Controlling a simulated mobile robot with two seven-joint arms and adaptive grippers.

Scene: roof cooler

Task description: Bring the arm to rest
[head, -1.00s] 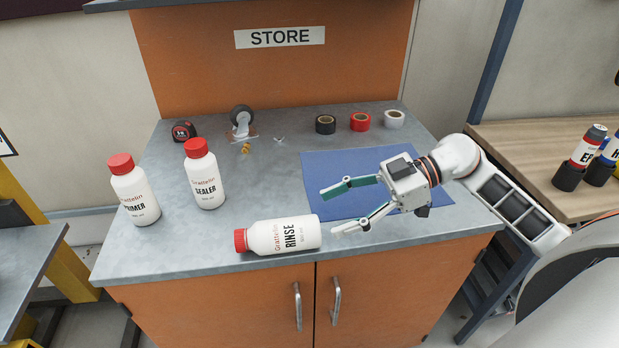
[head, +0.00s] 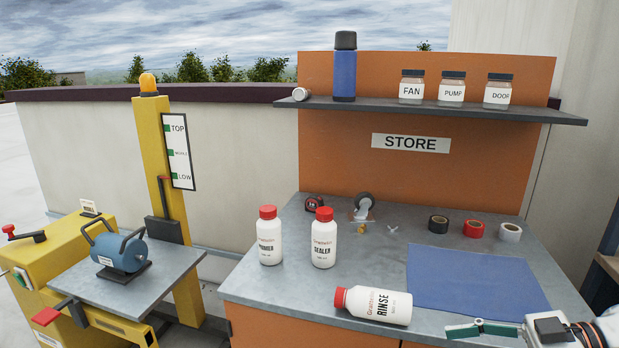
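My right gripper (head: 478,329) is at the bottom right edge of the head view, pointing left in front of the blue mat (head: 475,283). Its lower part is cut off, and I cannot tell the gap between its fingers. Nothing shows in its visible part. The RINSE bottle (head: 385,306), white with a red cap, lies on its side on the grey counter, left of the gripper and apart from it. A small green and white piece (head: 22,279) at the left edge looks like the tip of my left gripper; the rest is out of view.
The PRIMER bottle (head: 269,238) and SEALER bottle (head: 323,240) stand upright on the counter (head: 290,285). Tape rolls (head: 474,229) sit behind the mat. A shelf (head: 430,110) with jars overhangs the back. A yellow lift post (head: 158,160) and platform (head: 125,300) stand left.

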